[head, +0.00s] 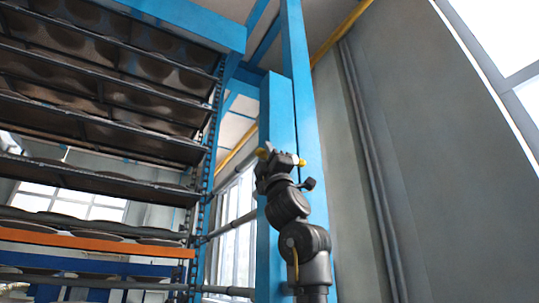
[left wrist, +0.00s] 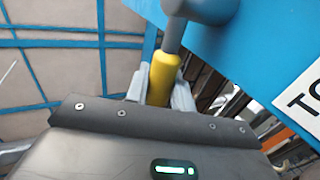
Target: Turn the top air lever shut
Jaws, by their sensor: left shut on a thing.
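The top air lever has a yellow grip (left wrist: 160,76) on a grey rod, which runs up to a rounded blue-grey hub (left wrist: 207,8) in the left wrist view. My left gripper (left wrist: 160,92) is shut on the yellow grip, with one pale finger on each side of it. In the head view my left gripper (head: 279,160) is raised against the blue post, and small yellow parts (head: 263,153) show beside it. The fingers hide the rest of the lever there. My right gripper is not in view.
A tall blue post (head: 279,110) stands directly behind my gripper. The dryer's rack of dark shelves (head: 110,118) fills the left side. A grey wall (head: 430,180) is on the right. A white label (left wrist: 303,100) with black letters is on the blue surface near the lever.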

